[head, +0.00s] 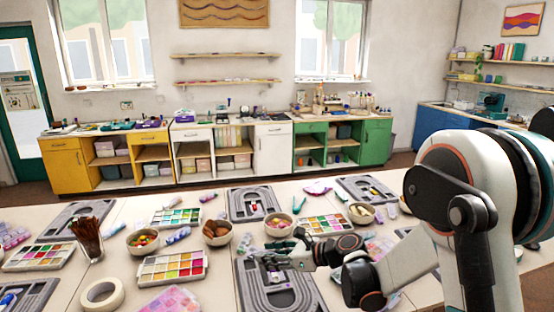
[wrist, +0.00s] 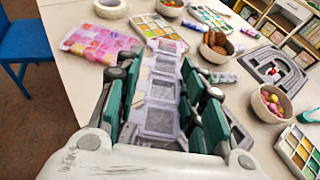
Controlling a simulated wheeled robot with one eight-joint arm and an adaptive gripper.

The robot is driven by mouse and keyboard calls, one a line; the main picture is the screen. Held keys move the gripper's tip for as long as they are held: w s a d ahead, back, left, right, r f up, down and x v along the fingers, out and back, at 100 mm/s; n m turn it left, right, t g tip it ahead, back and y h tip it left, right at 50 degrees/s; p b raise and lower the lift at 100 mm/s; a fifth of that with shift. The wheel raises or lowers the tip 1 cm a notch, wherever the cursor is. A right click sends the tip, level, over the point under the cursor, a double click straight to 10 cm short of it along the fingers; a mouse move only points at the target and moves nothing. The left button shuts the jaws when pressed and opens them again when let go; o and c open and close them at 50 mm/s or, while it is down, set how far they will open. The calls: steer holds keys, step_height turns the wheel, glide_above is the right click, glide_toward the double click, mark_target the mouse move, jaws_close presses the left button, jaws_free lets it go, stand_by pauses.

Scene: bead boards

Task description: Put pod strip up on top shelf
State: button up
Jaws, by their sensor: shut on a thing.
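The pod strip (wrist: 161,92) is a pale, translucent row of square compartments. In the wrist view it runs lengthwise between the teal finger pads of my gripper (wrist: 162,105), which is shut on it. In the head view my gripper (head: 272,262) is over a grey bead board (head: 246,298) on the near table, and the strip is too small there to make out clearly. Two wall shelves hang on the back wall between the windows: an upper shelf (head: 227,54) and a lower shelf (head: 227,83). Both hold small flat items.
The table (head: 212,266) is crowded with paint palettes (head: 171,266), bowls (head: 142,241), a tape roll (head: 102,294) and a cup of brushes (head: 88,238). Coloured cabinets (head: 68,166) line the back wall below the shelves. Floor separates table and cabinets. More shelves (head: 500,86) hang at the right.

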steer(key=s+d+r+m+t+h, duration=0.1)
steer(key=d+r+m+t+h, duration=0.1)
steer(key=d, duration=0.5)
steer(key=s+d+r+m+t+h, duration=0.2)
steer(key=d+m+h, duration=0.1)
steer(key=d, duration=0.4)
steer(key=s+d+r+m+t+h, duration=0.2)
steer(key=d+m+t+h, duration=0.1)
steer(key=d, duration=0.5)
steer(key=shift+m, duration=0.7)
steer(key=shift+s+d+r, duration=0.1)
steer(key=shift+d, duration=0.1)
